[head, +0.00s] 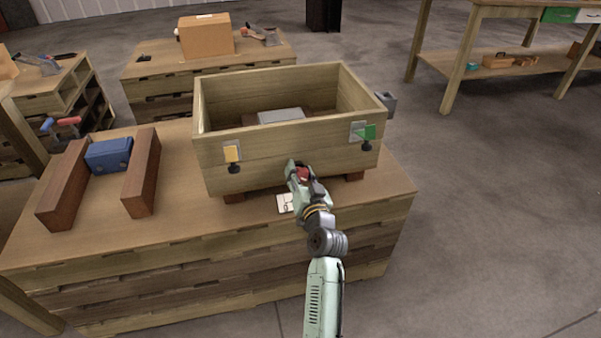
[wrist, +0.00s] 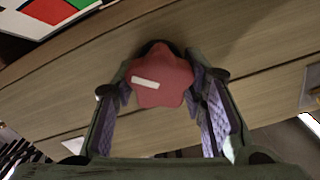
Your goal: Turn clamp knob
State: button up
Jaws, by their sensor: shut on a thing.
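The red star-shaped clamp knob (wrist: 160,82) sits on the wooden front wall of the box, with a white stripe lying nearly level across its face in the wrist view. My gripper (wrist: 163,90) has its two purple-padded fingers on either side of the knob and is shut on it. In the head view my gripper (head: 302,176) is at the middle of the box's front wall. A little of the red knob (head: 302,173) shows there, the rest hidden by my gripper. The open wooden box (head: 215,165) stands on blocks on a wooden bench.
A yellow tag (head: 232,153) and a green-and-white tag (head: 362,131) are on the box front, each above a small black fitting. A grey block (head: 281,116) lies inside the box. A blue piece (head: 109,154) sits between two brown blocks at left. A white card (head: 286,203) lies below my gripper.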

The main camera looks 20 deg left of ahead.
jog(key=o, duration=1.2)
jog(key=shift+s+d, duration=0.1)
jog(key=v, duration=1.1)
jog(key=shift+s+d, duration=0.25)
jog(key=shift+s, duration=0.05)
